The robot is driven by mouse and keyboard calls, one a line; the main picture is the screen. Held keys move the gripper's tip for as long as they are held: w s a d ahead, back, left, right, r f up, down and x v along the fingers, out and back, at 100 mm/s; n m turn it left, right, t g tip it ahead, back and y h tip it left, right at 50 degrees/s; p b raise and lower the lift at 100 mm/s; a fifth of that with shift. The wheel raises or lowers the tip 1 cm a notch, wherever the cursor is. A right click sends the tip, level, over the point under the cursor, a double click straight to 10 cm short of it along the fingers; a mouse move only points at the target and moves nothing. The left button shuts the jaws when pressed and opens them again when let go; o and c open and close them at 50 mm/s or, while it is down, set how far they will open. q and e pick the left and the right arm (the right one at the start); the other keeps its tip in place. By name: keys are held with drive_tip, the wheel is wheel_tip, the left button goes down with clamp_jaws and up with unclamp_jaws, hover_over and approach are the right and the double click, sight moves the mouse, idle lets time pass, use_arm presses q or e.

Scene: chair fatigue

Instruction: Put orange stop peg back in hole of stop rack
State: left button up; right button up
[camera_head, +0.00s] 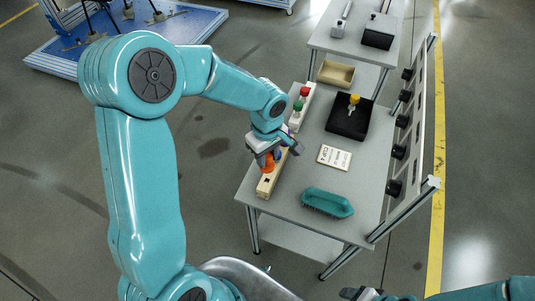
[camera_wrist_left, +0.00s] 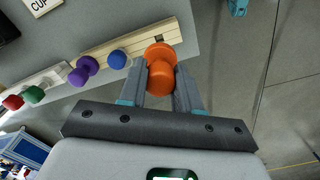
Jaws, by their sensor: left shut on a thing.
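The orange stop peg (camera_wrist_left: 160,68) is a round-headed knob held between the fingers of my left gripper (camera_wrist_left: 160,92). In the head view the orange peg (camera_head: 269,161) shows at the fingertips of my left gripper (camera_head: 268,158), over the pale wooden stop rack (camera_head: 265,188). The wrist view shows the rack (camera_wrist_left: 135,42) with a dark hole (camera_wrist_left: 158,38) near its end, just beyond the peg's head. A blue peg (camera_wrist_left: 117,59) and a purple peg (camera_wrist_left: 83,70) stand farther along. My right gripper (camera_head: 360,293) is at the bottom edge, partly cut off.
A white strip with red (camera_head: 304,92) and green (camera_head: 298,105) pegs continues along the bench's left edge. A teal brush (camera_head: 327,203), a white card (camera_head: 335,157), a black box (camera_head: 348,118) and a tan tray (camera_head: 336,73) sit on the grey bench (camera_head: 290,200).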

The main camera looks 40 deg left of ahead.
sight(267, 165)
use_arm(q)
drive_tip(key=shift+w+f+b, duration=0.1)
drive_tip(key=shift+f+b, duration=1.55)
drive_tip(key=shift+f, duration=0.4)
drive_tip(key=shift+a, duration=0.1)
drive_tip(key=shift+b, duration=0.75)
drive_tip(key=shift+f, duration=0.1)
drive_tip(key=shift+f+b, duration=0.35)
drive_tip(key=shift+b, duration=0.15)
drive_tip(key=shift+f+b, duration=1.65)
drive_tip(key=o, duration=1)
drive_tip(key=shift+r, duration=0.1)
drive_tip(key=shift+o, duration=0.2)
